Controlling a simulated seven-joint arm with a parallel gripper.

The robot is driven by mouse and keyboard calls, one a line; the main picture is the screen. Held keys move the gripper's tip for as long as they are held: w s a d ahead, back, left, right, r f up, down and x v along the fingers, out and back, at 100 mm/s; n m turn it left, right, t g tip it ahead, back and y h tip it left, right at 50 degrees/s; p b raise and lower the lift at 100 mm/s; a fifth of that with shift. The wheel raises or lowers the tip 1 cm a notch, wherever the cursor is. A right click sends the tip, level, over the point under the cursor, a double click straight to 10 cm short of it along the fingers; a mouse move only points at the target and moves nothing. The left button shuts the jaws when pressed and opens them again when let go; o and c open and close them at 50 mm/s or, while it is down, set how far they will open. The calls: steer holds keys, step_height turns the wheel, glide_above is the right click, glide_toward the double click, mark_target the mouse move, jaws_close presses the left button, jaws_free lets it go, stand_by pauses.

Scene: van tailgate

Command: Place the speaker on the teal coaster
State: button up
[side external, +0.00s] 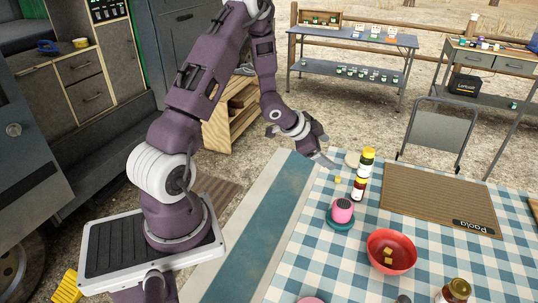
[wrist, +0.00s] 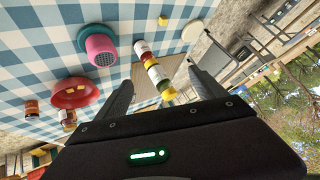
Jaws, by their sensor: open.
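The pink speaker (side external: 342,207), with a dark mesh top, stands upright on the teal coaster (side external: 338,224) on the checked cloth. In the wrist view the speaker (wrist: 98,42) has the coaster's teal rim (wrist: 83,32) showing behind it; most of the coaster is hidden under it. My gripper (side external: 325,160) is open and empty, beyond the speaker near the table's far left edge and apart from it. Its two fingers (wrist: 158,88) also show in the wrist view with nothing held between them.
Two bottles (side external: 366,163) (side external: 359,189) stand behind the speaker, near my gripper. A yellow cube (side external: 337,179) and a pale round item (side external: 352,158) lie nearby. A red bowl (side external: 374,257) with yellow pieces is at front right. A woven mat (side external: 440,198) lies right; a jar (side external: 456,290) stands in front.

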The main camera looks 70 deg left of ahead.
steer(key=s+d+r+n+g+y, duration=0.15)
steer(key=s+d+r, duration=0.25)
steer(key=r, duration=0.5)
steer(key=s+d+r+n+y, duration=0.15)
steer(key=s+d+r, duration=0.3)
steer(key=r, duration=0.45)
steer(key=s+d+r+n+g+h, duration=0.1)
steer(key=s+d, duration=0.5)
steer(key=s, duration=0.4)
steer(key=s+d+r+n+g+h, duration=0.1)
steer(key=s+d+r+h, duration=0.1)
steer(key=s+d, duration=0.4)
steer(key=s, duration=0.3)
steer(key=shift+s+r, duration=0.25)
steer(key=shift+s, duration=0.1)
